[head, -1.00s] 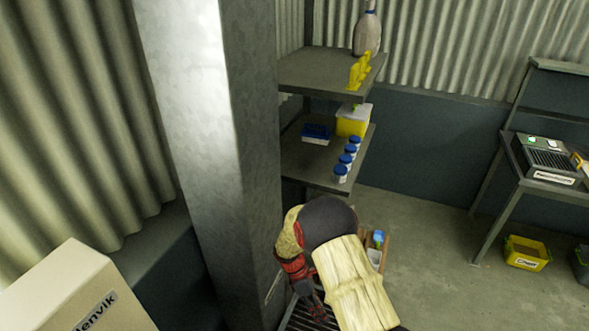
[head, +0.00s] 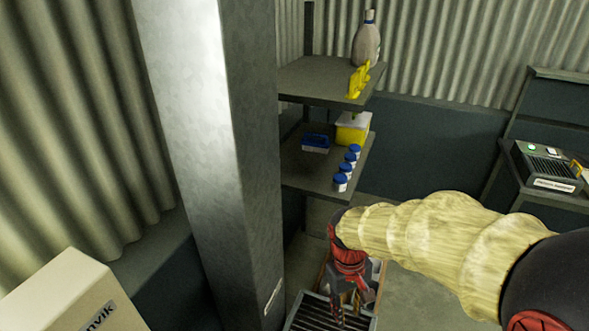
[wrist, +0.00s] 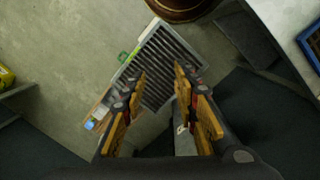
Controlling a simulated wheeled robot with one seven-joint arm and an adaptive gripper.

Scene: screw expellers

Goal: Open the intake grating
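The intake grating (wrist: 165,62) is a rectangle of dark parallel bars in a pale grey frame. In the wrist view it lies beyond my fingertips and partly between them. It also shows low in the head view, where the grating (head: 318,316) is cut by the bottom edge. My gripper (wrist: 160,74) is open and empty, with its two yellow-and-black fingers apart. In the head view my gripper (head: 348,308) points down over the grating's right part and hides some of it. Whether the fingertips touch the grating I cannot tell. The grating looks closed.
A grey pillar (head: 215,150) stands close to the left of the grating. A shelf unit (head: 315,172) with blue-lidded jars stands behind it. A round brown object (wrist: 180,8) is just past the grating's far end. A green piece (wrist: 122,57) sits at its left edge.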

